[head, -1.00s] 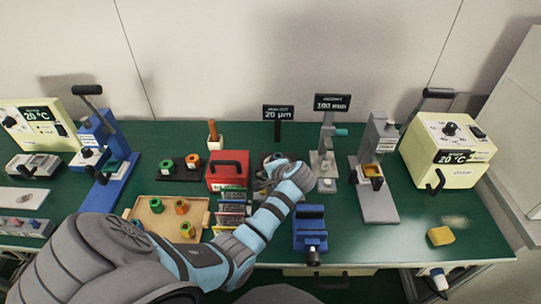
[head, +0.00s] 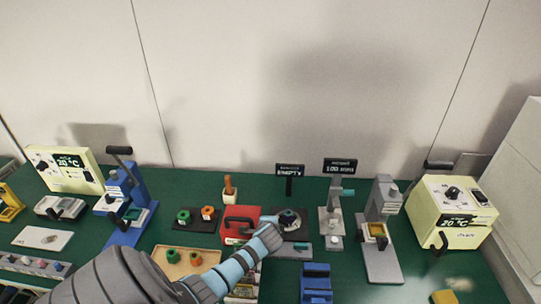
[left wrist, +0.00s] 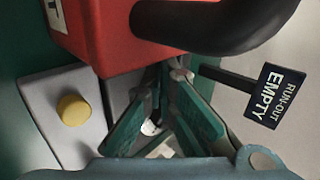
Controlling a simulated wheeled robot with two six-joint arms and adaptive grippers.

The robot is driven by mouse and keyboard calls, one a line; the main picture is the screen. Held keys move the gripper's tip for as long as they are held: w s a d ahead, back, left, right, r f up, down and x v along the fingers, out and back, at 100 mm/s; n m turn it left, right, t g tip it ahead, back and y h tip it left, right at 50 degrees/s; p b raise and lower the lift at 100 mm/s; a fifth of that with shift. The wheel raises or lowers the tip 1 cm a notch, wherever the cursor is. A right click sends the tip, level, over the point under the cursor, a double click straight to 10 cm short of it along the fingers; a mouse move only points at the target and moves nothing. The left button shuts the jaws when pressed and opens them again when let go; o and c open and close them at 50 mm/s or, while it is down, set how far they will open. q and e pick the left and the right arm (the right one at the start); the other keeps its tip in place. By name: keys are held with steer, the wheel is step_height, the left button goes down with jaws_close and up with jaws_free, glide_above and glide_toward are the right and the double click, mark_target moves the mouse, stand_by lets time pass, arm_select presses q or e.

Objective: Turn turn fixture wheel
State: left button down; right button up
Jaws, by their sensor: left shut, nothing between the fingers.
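The run-out fixture (head: 290,218) is a dark round piece on a dark base at mid-table, to the right of the red box. Its sign (head: 289,169) reads EMPTY; the sign also shows in the left wrist view (left wrist: 272,94), reading RUN-OUT EMPTY. I cannot make out a separate wheel on the fixture. My left gripper (head: 267,222) is shut and empty at the fixture's left front, close to the red box. Its fingers (left wrist: 167,76) fill the middle of the left wrist view; whether they touch anything is unclear. My right gripper is not in view.
The red box (head: 238,219) with a black handle stands right beside my left gripper and looms in the left wrist view (left wrist: 105,35). A grey stand (head: 331,222) is to the right. A blue vise (head: 316,280) is in front. A wooden tray (head: 164,256) lies left.

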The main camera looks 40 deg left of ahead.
arm_select(q)
steer(key=shift+a+m, duration=0.25)
steer(key=shift+m, duration=0.05)
steer(key=shift+p, duration=0.35)
